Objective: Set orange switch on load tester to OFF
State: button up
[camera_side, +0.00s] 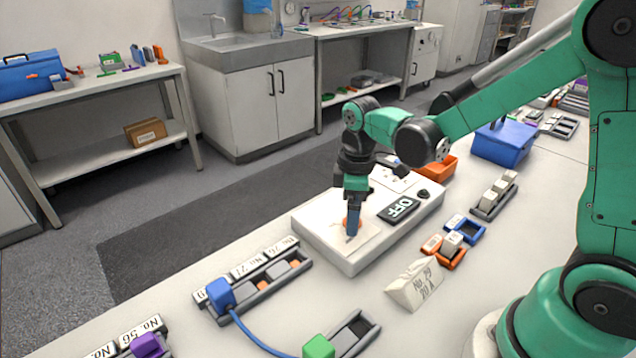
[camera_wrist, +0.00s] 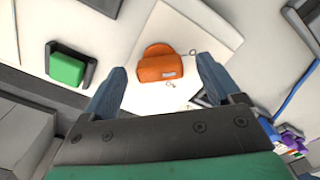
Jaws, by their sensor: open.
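The load tester (camera_side: 322,247) is a low white box on the bench in the side view. A dark plate (camera_side: 399,208) on its top reads OFF. The orange switch (camera_side: 351,227) on its top is mostly hidden behind my gripper (camera_side: 354,222), which points down at it. In the wrist view the orange switch (camera_wrist: 160,68) is a rounded block with a half-disc at one side and a small pale label. My gripper (camera_wrist: 163,67) is open, with one blue finger on each side of the switch. A gap shows between the switch and each finger.
A white tent card (camera_side: 415,286) reading No 29, 20 A stands in front of the tester. Orange and blue holders (camera_side: 452,245) sit to its right. A rack with a blue clip and cable (camera_side: 220,295) lies left. A blue box (camera_side: 504,143) stands behind right.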

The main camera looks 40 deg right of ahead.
jog(key=shift+r, duration=0.1)
jog(key=shift+r, duration=2.75)
jog(key=shift+s, duration=0.1)
jog(key=shift+s+r+m, duration=0.15)
jog(key=shift+r+m, duration=0.1)
jog(key=shift+m, duration=0.05)
jog(key=s+m+t, duration=0.1)
jog(key=m+t, duration=0.1)
jog(key=s+a+r+m+t, duration=0.1)
jog(key=s+m+t, duration=0.1)
jog(key=m, duration=0.1)
jog(key=s+r+m+t, duration=0.1)
jog(key=s+m+t, duration=0.1)
jog(key=t, duration=0.1)
jog(key=shift+a+r+m, duration=0.25)
jog(key=shift+a+m, duration=0.05)
jog(key=shift+a, duration=0.05)
